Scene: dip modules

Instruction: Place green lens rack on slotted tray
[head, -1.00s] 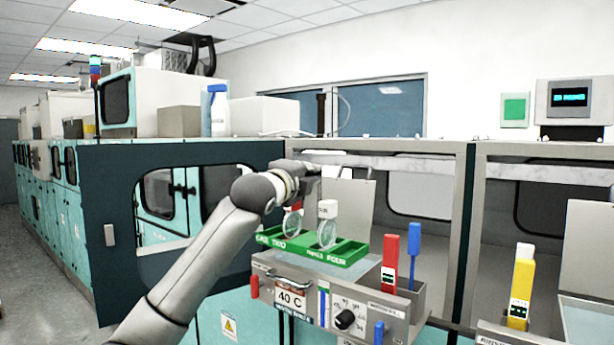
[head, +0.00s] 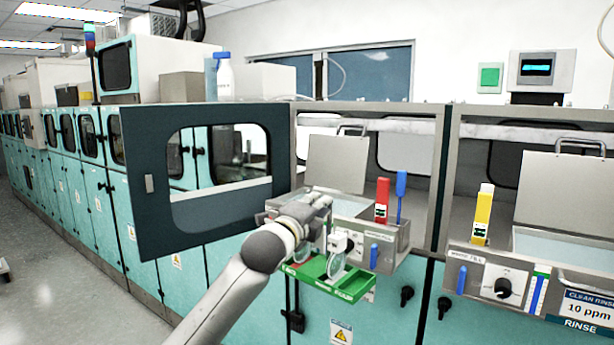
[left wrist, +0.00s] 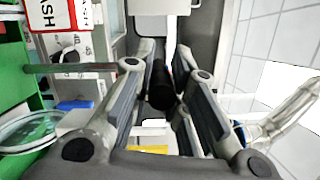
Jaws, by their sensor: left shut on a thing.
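The green lens rack (head: 345,290) hangs from my left gripper (head: 326,208), in front of the dip module with the red stick. It carries round clear lenses (head: 336,266) and white lettering on its front edge. In the left wrist view the green rack (left wrist: 14,100) fills the left edge, with a clear lens beside it. There my left gripper (left wrist: 160,80) is shut on a dark round bar, the rack's handle. My arm and gripper cover part of the rack in the head view. I cannot make out a slotted tray. My right gripper is not in view.
The dip module (head: 395,238) behind the rack has an open lid, a red stick (head: 382,198) and a blue stick (head: 401,195). A second module with a yellow stick (head: 483,215) stands right. A dark open door (head: 135,190) juts out left. Free floor (head: 60,270) lies left.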

